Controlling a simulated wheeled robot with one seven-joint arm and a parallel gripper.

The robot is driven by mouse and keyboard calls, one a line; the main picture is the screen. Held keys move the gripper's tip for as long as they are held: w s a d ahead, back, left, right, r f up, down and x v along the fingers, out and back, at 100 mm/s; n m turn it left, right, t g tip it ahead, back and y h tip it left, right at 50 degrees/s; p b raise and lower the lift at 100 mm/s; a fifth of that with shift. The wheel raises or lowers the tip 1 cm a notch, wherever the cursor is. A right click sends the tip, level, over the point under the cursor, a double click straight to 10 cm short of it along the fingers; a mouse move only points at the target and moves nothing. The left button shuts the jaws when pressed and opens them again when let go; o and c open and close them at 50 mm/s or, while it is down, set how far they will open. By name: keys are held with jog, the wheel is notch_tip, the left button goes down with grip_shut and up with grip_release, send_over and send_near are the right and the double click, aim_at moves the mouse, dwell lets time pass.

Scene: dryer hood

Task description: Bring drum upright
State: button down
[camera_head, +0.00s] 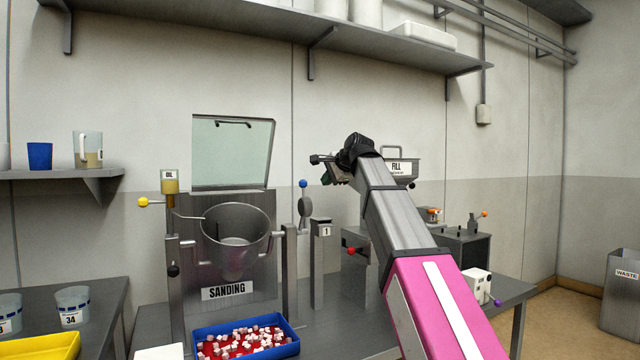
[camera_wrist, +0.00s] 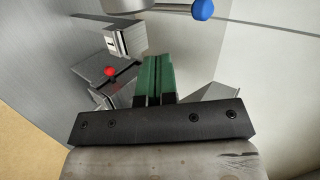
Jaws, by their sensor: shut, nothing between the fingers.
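The grey drum (camera_head: 237,255) hangs between two posts in front of the panel marked SANDING (camera_head: 227,290). Its open mouth faces up and toward the head camera, and I cannot tell its exact tilt. A blue-knobbed lever (camera_head: 303,184) stands at the right of the drum; a blue ball also shows at the top of the wrist view (camera_wrist: 202,9). My gripper (camera_head: 328,174) is raised right of that lever, apart from it. In the wrist view its green fingers (camera_wrist: 158,78) are together with nothing between them.
A clear hood panel (camera_head: 232,150) stands raised behind the drum. A blue tray (camera_head: 290,347) of pink and white cubes sits below. A post marked 1 (camera_head: 322,228) and a red knob (camera_head: 351,251) stand near my arm. A yellow knob (camera_head: 143,202) is at the left.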

jog(key=r+x, duration=0.1)
jog(key=x, duration=1)
jog(key=shift+w+a, duration=0.5)
jog(key=shift+w, duration=0.1)
